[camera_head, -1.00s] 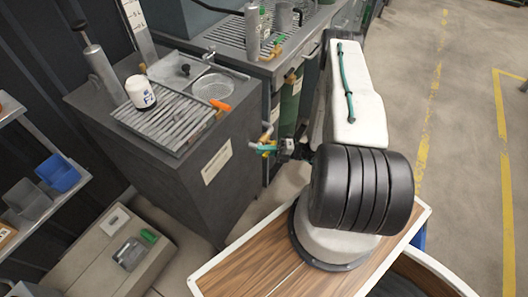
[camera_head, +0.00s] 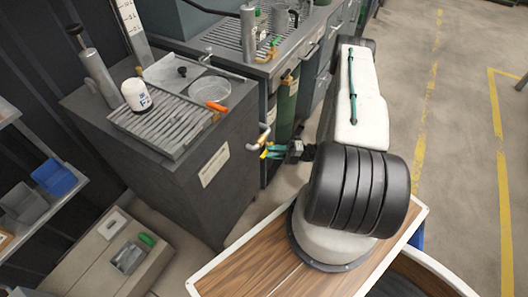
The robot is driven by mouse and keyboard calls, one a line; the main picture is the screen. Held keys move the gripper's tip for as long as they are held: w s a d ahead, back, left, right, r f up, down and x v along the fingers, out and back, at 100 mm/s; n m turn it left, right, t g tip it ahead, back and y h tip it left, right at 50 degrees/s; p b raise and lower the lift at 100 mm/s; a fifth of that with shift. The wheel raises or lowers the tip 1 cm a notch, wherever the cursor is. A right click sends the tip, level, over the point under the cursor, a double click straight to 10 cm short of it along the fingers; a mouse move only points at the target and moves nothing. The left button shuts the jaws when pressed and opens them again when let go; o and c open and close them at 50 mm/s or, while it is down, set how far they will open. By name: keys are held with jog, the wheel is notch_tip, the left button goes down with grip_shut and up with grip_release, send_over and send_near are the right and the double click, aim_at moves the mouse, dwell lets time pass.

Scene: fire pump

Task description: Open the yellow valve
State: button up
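My gripper (camera_head: 273,152) is small in the head view, at the right side of the dark grey cabinet (camera_head: 207,180). A small yellow part (camera_head: 265,154), probably the yellow valve, shows at the fingertips, just below a bent silver pipe (camera_head: 263,137). The fingers overlap the yellow part, so I cannot tell whether they touch it or how far apart they are. How far the valve is turned cannot be made out.
The cabinet top holds a ribbed drain grate (camera_head: 172,128), a white filter (camera_head: 136,94), a clear round dish (camera_head: 210,89) and an orange-handled tool (camera_head: 216,106). Another bench (camera_head: 286,62) with green cylinders stands behind. Open floor (camera_head: 450,120) lies to the right.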

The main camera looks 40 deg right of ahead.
jog(key=shift+v, duration=1.6)
jog(key=s+a+r+n+g+y, duration=0.1)
jog(key=s+a+r+n+g, duration=0.2)
jog(key=n, duration=0.4)
jog(key=s+a+r+n+g+h, duration=0.1)
jog(key=a+r+n+g+h, duration=0.25)
jog(key=r+n+g, duration=0.65)
jog(key=s+a+r+n+g+h, duration=0.15)
jog(key=r+n+g+h, duration=0.25)
jog(key=r+n, duration=1.05)
jog(key=s+a+r+n+t+h, duration=0.2)
jog(key=s+a+r+n+h, duration=0.1)
jog(key=r, duration=0.4)
jog(key=s+a+r+n+t+h, duration=0.2)
jog(key=s+a+r+n+h, duration=0.1)
jog(key=r, duration=0.5)
jog(key=s+a+r+n+t+h, duration=0.2)
jog(key=s+a+r+n+h, duration=0.1)
jog(key=a+r, duration=0.3)
notch_tip(320, 180, up, 2)
jog(key=shift+s+a+r+n+t+h, duration=0.25)
jog(key=shift+s+n+t+h, duration=0.1)
jog(key=shift+s+n, duration=0.45)
